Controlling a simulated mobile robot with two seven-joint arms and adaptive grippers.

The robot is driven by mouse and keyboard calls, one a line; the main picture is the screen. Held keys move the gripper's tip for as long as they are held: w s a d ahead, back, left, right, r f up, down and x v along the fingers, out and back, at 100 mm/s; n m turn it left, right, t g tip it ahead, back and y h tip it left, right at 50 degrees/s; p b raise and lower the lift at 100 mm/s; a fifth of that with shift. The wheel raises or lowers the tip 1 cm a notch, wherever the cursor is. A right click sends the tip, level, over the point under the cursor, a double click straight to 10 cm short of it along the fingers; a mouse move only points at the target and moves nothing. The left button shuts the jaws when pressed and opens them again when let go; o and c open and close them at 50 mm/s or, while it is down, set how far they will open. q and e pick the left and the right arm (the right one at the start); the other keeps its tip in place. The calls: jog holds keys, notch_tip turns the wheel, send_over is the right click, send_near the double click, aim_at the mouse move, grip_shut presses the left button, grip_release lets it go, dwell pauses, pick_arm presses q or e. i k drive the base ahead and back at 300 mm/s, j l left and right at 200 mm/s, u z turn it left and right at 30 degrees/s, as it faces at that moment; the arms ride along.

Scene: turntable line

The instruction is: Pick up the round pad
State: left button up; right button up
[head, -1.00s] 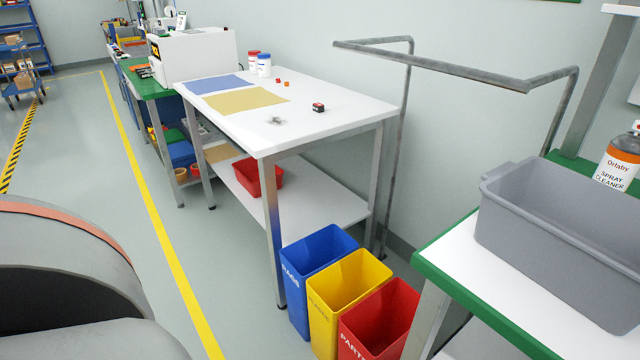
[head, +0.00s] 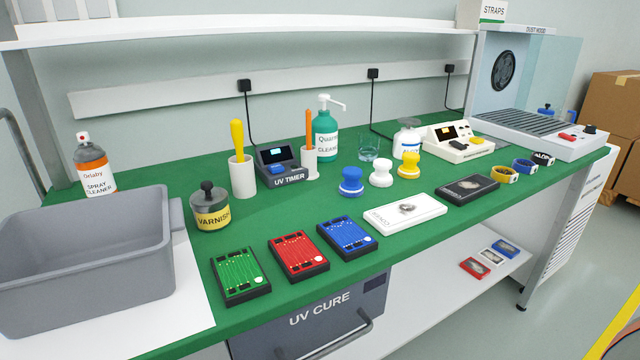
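Three small round, knob-topped pads stand upright in a row on the green bench top (head: 330,200), right of the middle in the head view. One is blue (head: 351,183), one white (head: 381,174) and one yellow (head: 408,165). Neither of my grippers is in view.
Green (head: 240,277), red (head: 298,257) and blue boards (head: 348,237) and a white plate (head: 405,215) lie along the front edge. Behind stand a UV timer (head: 283,168), a teal pump bottle (head: 325,135) and a glass (head: 369,149). A grey tub (head: 90,270) is at left.

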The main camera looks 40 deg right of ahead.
aim_at(351, 187)
jog(key=z, duration=1.4)
